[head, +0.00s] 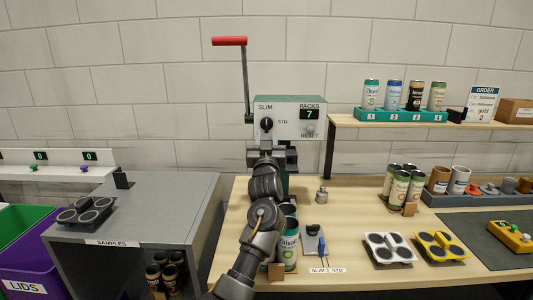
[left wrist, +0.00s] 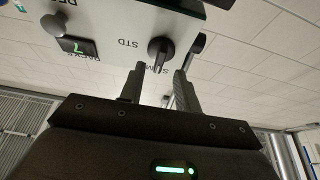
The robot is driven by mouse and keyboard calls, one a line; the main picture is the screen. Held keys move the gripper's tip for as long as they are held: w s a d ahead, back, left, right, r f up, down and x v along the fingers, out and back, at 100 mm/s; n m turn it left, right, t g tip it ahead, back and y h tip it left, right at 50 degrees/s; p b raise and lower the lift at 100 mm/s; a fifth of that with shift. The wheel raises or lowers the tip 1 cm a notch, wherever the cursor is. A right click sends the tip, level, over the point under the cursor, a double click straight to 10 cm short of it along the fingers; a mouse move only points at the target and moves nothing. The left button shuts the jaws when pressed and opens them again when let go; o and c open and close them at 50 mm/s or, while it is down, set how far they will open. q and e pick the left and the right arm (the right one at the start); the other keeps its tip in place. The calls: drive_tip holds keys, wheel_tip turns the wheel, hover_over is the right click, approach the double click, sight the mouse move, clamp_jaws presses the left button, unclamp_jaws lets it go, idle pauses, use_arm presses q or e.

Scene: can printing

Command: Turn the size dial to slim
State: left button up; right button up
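The size dial (head: 267,123) is a black knob on the pale front panel of the machine (head: 289,104), with SLIM printed at its upper left and STD at its right. The dial also shows in the left wrist view (left wrist: 160,52), where the panel appears upside down. I cannot tell for sure which label its pointer faces. My left gripper (head: 267,146) is just in front of and below the dial in the head view. In the left wrist view its two fingers (left wrist: 159,75) are apart, with the dial beyond and between their tips. No contact is clear. My right gripper is not in view.
Right of the dial are a PACKS display (head: 309,114) reading 7 and a RESET knob (head: 310,129). A red-handled lever (head: 230,41) rises at the machine's left. Cans (head: 289,245) stand below my left arm. A shelf (head: 345,119) holds more cans at the right.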

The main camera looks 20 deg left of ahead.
use_arm(q)
drive_tip(key=b+v, duration=0.1)
drive_tip(key=v, duration=0.6)
drive_tip(key=shift+f, duration=0.1)
